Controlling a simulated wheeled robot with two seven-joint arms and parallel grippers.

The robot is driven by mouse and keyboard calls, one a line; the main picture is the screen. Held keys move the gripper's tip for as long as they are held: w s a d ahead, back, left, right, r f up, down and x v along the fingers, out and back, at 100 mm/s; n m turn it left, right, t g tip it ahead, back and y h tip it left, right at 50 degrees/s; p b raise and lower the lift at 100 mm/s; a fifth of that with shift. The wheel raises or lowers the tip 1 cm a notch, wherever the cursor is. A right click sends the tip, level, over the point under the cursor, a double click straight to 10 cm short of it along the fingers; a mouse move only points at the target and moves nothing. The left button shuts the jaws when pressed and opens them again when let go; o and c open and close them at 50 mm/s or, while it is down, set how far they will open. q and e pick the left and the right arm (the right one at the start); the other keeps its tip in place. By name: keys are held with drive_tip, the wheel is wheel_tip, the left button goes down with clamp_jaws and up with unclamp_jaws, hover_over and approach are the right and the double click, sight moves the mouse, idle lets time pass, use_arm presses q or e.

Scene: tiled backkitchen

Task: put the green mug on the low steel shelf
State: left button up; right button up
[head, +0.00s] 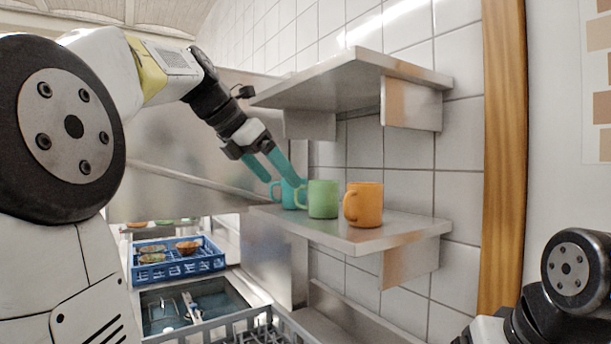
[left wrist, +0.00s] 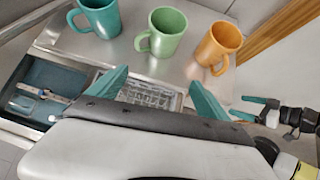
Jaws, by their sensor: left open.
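The green mug (head: 323,199) stands upright on the low steel shelf (head: 372,237), between a teal mug (head: 287,194) and an orange mug (head: 364,205). In the left wrist view the green mug (left wrist: 166,33) stands beyond my fingertips, its handle towards the lower left. My left gripper (head: 281,178) is open and empty, close to the teal mug and left of the green one in the head view. It also shows in the left wrist view (left wrist: 158,84), its fingers spread and apart from the green mug. My right gripper (left wrist: 248,108) shows small at the right there, its fingers apart.
An upper steel shelf (head: 345,80) hangs above the mugs and limits the room overhead. A blue crate (head: 178,264) with bowls stands at the lower left, behind a sink basin (head: 196,304). A wooden post (head: 503,150) stands right of the shelves.

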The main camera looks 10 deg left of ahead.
use_arm(q)
drive_tip(key=s+d+f+m+y, duration=0.1)
drive_tip(key=s+d+f+m, duration=0.1)
drive_tip(key=s+f+m, duration=0.3)
drive_tip(key=s+d+f+m+y, duration=0.1)
drive_tip(key=s+f+m, duration=0.5)
drive_tip(key=f+m, duration=0.7)
drive_tip(key=s+d+f+m+g+y, duration=0.1)
drive_tip(key=s+d+f+m, duration=0.2)
drive_tip(key=s+f+m, duration=0.3)
wheel_tip(320, 180, down, 3)
drive_tip(key=m, duration=0.4)
drive_tip(key=shift+d+f+m, duration=0.15)
drive_tip(key=shift+f+m, duration=0.05)
drive_tip(key=shift+m, duration=0.2)
drive_tip(key=shift+c, duration=0.4)
